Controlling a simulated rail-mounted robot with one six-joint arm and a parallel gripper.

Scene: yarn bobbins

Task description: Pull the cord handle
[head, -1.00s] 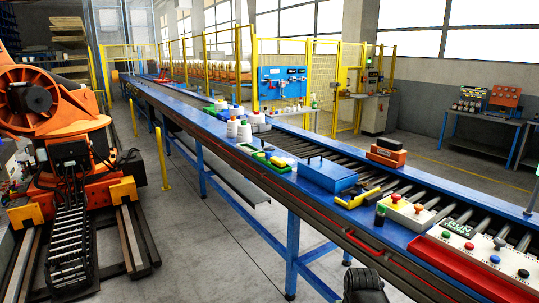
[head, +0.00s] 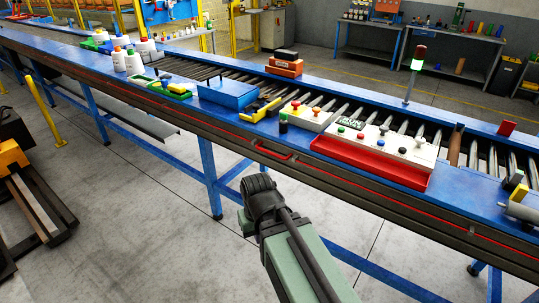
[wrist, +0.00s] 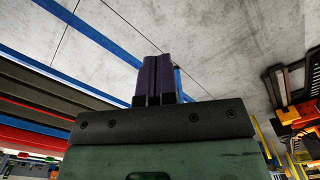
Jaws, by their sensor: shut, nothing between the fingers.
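The red cord (head: 200,121) runs along the dark front side of the blue conveyor in the head view. A red loop handle (head: 273,152) sits on that side, near the middle of the picture. My gripper (wrist: 158,60) shows in the wrist view with its two dark fingers together and empty, over bare floor. Red lines (wrist: 35,110) on the conveyor side pass at the left of the wrist view, apart from the fingers. In the head view my arm is below the handle, and I cannot make out the fingertips there.
A signal light (head: 417,63) stands behind. Blue legs (head: 208,172) stand under the conveyor. Floor in front is open.

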